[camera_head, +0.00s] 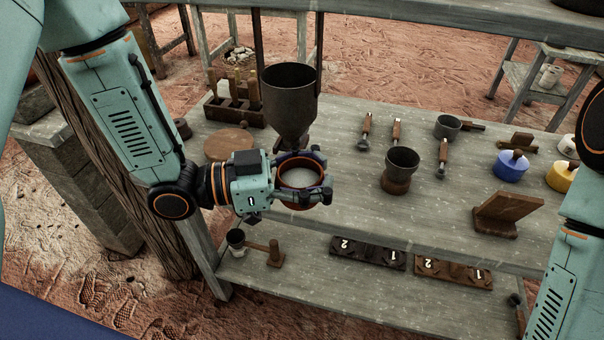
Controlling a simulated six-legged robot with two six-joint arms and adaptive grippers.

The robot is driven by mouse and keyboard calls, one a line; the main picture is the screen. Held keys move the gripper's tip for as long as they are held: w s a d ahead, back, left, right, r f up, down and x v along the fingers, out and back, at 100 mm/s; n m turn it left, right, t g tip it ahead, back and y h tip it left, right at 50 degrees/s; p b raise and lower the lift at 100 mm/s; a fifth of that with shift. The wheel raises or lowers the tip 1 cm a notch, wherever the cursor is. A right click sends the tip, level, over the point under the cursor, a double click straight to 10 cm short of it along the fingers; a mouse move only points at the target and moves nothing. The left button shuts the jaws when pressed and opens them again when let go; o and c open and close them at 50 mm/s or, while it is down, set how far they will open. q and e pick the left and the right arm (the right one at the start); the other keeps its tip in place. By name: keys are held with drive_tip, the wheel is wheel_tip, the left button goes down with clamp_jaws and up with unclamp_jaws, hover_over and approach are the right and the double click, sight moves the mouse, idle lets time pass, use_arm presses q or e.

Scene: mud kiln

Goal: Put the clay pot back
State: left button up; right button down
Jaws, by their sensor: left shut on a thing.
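The clay pot (299,180) is reddish brown and round, with pale, whitish contents showing inside its open top. My left gripper (321,176) is shut on it, with one finger on its far side and one on its near side. The pot looks upright and is near the front left of the grey wooden table (345,190), in front of the dark funnel (290,95). The gripper hides its lower part, so I cannot tell whether it touches the table. My right arm enters at the right edge, but its gripper is out of view.
A round wooden board (229,144) and a wooden tool rack (235,106) stand left of the funnel. A dark cup (402,160), brushes and blue (510,166) and yellow (562,177) pots are to the right. A lower shelf holds numbered dark blocks (367,252).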

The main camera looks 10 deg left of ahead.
use_arm(q)
drive_tip(key=shift+d+r+m+g, duration=0.1)
drive_tip(key=shift+d+m+g, duration=0.1)
drive_tip(key=shift+m+g, duration=0.1)
drive_tip(key=w+d+f+m+g+h, duration=0.1)
drive_tip(key=w+d+f+m+g, duration=0.3)
drive_tip(key=g, duration=0.3)
drive_tip(key=shift+f, duration=0.45)
